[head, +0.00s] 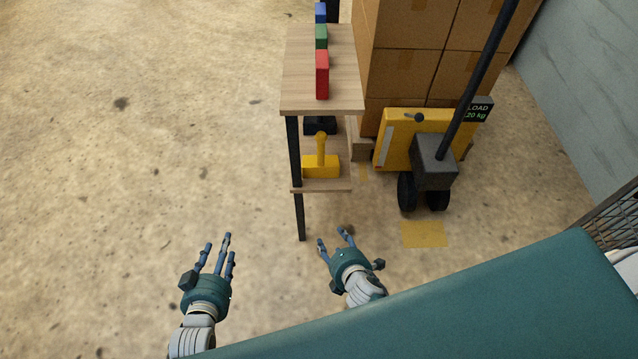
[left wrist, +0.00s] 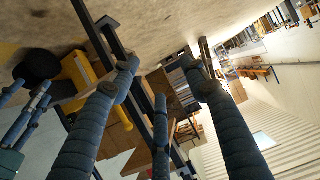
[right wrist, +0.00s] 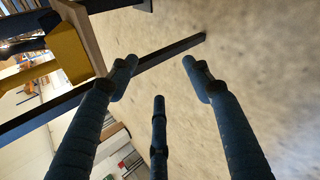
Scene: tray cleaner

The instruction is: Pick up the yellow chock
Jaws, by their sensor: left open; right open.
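The yellow chock (head: 321,165) with an upright handle sits on the lower shelf of the table (head: 297,92) in the head view. My left gripper (head: 217,248) is open and empty over the floor, well to the left of the table.
Red (head: 322,76), green (head: 321,37) and blue (head: 320,13) blocks stand on the table top. A black object (head: 320,126) sits behind the chock. A yellow pallet jack (head: 397,140) with stacked boxes (head: 408,55) stands right of the table. The floor on the left is clear.

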